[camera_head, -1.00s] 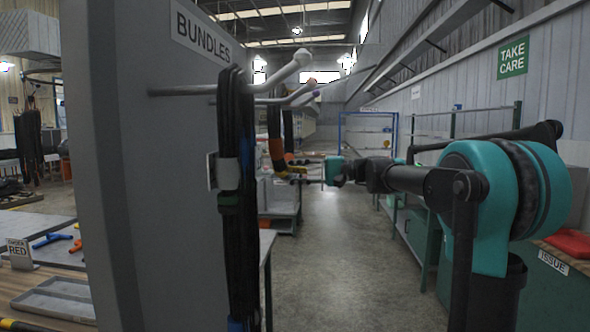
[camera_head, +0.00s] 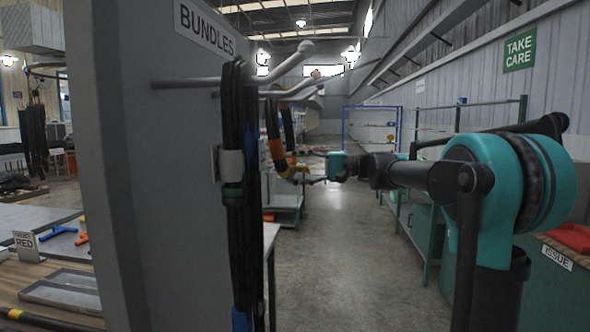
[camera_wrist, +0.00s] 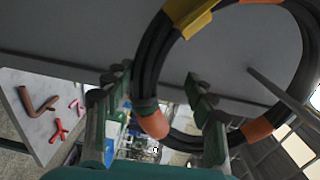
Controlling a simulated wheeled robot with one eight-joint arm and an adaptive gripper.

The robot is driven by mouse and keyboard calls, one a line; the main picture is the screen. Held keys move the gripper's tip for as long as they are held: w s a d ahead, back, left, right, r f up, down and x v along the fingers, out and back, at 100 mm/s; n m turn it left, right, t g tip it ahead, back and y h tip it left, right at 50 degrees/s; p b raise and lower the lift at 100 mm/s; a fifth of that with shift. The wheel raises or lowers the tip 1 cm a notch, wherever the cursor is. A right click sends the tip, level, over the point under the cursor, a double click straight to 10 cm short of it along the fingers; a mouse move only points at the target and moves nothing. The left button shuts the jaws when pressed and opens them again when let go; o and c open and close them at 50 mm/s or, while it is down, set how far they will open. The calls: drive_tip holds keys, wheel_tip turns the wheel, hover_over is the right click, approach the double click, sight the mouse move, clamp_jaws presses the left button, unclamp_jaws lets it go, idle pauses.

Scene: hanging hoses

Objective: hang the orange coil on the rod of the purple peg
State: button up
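The orange coil, a black hose loop with orange bands, is beside the board in the head view (camera_head: 276,148). It fills the upper middle of the wrist view (camera_wrist: 152,52), with a yellow band at its top. The purple peg's tip (camera_head: 319,91) shows behind a reddish-tipped rod; most of its rod is hidden. My gripper (camera_wrist: 158,100) has its two green fingers spread wide, with the coil's lower left part between or just beyond them and gaps on either side. I cannot tell which rod, if any, passes through the coil.
A grey board (camera_head: 130,200) with a BUNDLES sign (camera_head: 205,28) stands at left. A long black bundle (camera_head: 240,180) hangs on the nearest, white-tipped rod (camera_head: 292,62). Pale rods show at the right of the wrist view. The aisle floor (camera_head: 320,250) is clear.

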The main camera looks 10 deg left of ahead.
drive_tip(key=shift+d, duration=0.15)
drive_tip(key=d, duration=1.1)
drive_tip(key=s+d+f+m+t+h, duration=0.1)
drive_tip(key=s+f+h, duration=0.4)
drive_tip(key=f, duration=0.9)
drive_tip(key=s+d+f+t+h, duration=0.1)
drive_tip(key=s+d+f+h, duration=0.15)
drive_tip(key=s+f, duration=0.75)
drive_tip(key=s+d+f+h, duration=0.3)
drive_tip(key=s+d+f, duration=0.1)
drive_tip(key=f, duration=0.3)
drive_tip(key=s+d+f+n+t+h, duration=0.1)
drive_tip(key=s+d+f+h, duration=0.2)
drive_tip(key=f, duration=0.5)
drive_tip(key=s+d+f+h, duration=0.4)
drive_tip(key=s+d+f, duration=0.1)
drive_tip(key=f, duration=0.3)
drive_tip(key=shift+s+d+f+t, duration=0.2)
drive_tip(key=shift+d+f+t, duration=0.1)
drive_tip(key=shift+d, duration=0.2)
drive_tip(key=shift+r, duration=0.1)
